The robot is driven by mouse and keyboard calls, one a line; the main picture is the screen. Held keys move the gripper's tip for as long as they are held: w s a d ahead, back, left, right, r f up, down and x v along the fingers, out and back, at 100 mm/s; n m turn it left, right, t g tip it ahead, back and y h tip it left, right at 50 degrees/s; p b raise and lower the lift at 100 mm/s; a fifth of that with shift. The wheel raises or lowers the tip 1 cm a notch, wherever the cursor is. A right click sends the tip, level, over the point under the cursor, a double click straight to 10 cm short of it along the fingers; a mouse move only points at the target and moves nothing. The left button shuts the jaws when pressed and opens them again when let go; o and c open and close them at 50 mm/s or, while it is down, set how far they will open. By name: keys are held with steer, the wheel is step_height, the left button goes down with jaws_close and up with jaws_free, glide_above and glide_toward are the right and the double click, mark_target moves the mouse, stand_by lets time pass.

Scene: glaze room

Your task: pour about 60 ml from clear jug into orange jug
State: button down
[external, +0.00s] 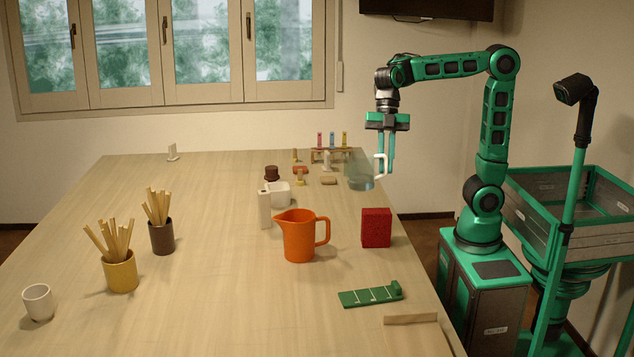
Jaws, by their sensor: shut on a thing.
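The clear jug (359,174) is at the far right part of the table, see-through with a pale handle on its right side. My gripper (386,168) is shut on the clear jug at its handle, with the fingers pointing down. The jug looks roughly upright; I cannot tell whether its bottom touches the table, and its liquid level is hard to make out. The orange jug (299,238) stands upright nearer the camera, to the left of my gripper, its spout to the left and its handle to the right. Its inside is mostly hidden.
A red block (376,228) stands right of the orange jug. A white bottle (264,207) and white container (280,193) are behind it. A green strip (370,295) lies in front. A rack (330,156) with coloured tubes is at the back. Stick-filled cups (121,276) stand left.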

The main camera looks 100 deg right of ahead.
mark_target(360, 170)
steer(key=shift+r, duration=0.5)
steer(key=shift+w+a+r, duration=0.1)
steer(key=shift+w, duration=0.15)
steer(key=shift+m+t, duration=0.5)
steer(key=shift+m, duration=0.4)
steer(key=w+a, duration=0.1)
steer(key=w, duration=0.1)
steer(key=w+a, duration=0.1)
steer(key=w, duration=0.2)
steer(key=w+a, duration=0.2)
steer(key=shift+w+a, duration=0.1)
steer(key=shift+w, duration=0.3)
steer(key=w+a+m+t+h, duration=0.1)
steer(key=w+a+m, duration=0.45)
steer(key=a, duration=0.85)
steer(key=w+a+m+t+h, duration=0.1)
steer(key=w+a+m, duration=0.1)
steer(key=w+a, duration=0.9)
steer(key=s+a+f, duration=0.1)
steer(key=f, duration=0.5)
steer(key=s+a+f, duration=0.1)
steer(key=s+f, duration=0.1)
steer(key=f, duration=0.4)
steer(key=shift+a+f, duration=0.25)
steer(key=shift+a, duration=0.05)
steer(key=shift+s+d+r+t, duration=0.15)
steer(key=shift+t, duration=0.15)
